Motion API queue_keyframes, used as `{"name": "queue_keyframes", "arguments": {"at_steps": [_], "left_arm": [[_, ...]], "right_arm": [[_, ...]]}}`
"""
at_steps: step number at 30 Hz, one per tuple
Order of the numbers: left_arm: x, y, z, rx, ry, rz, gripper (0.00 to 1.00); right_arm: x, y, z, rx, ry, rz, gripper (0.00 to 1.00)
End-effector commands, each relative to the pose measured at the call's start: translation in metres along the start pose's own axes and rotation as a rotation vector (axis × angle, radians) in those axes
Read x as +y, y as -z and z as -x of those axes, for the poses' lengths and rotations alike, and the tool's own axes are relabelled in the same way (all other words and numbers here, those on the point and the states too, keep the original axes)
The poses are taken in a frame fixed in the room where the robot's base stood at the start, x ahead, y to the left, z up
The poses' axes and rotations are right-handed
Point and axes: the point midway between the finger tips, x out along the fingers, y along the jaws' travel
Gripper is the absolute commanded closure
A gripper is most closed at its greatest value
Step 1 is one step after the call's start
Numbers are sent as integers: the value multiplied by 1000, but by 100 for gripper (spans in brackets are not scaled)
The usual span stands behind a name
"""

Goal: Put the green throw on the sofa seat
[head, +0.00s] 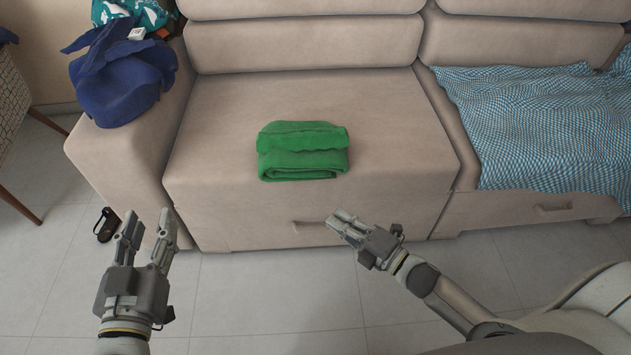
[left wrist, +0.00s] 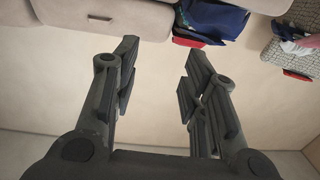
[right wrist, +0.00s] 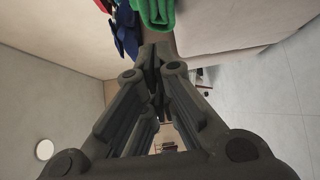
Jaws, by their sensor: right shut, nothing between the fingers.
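The green throw (head: 302,155) lies folded on the sofa seat (head: 390,150), near the front middle of the left cushion. It also shows at the top of the right wrist view (right wrist: 155,12). My right gripper (head: 335,219) is shut and empty, in front of the sofa's front face and below the throw, apart from it. My left gripper (head: 148,224) is open and empty, in front of the sofa's left arm. Neither gripper touches the throw.
A dark blue cloth (head: 122,85) is heaped on the sofa's left armrest (head: 125,160). A blue and white checked cloth (head: 540,125) covers the right seat. A small dark object (head: 107,224) lies on the tiled floor (head: 270,300) by the armrest. The seat around the throw is clear.

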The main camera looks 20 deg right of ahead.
Motion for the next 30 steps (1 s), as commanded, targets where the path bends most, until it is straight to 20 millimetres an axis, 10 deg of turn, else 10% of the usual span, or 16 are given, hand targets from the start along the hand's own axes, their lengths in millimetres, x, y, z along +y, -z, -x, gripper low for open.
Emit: {"name": "queue_keyframes", "arguments": {"at_steps": [30], "left_arm": [[16, 125, 46, 769, -40, 27, 60]], "right_arm": [[0, -20, -119, 2, -5, -3, 100]]}}
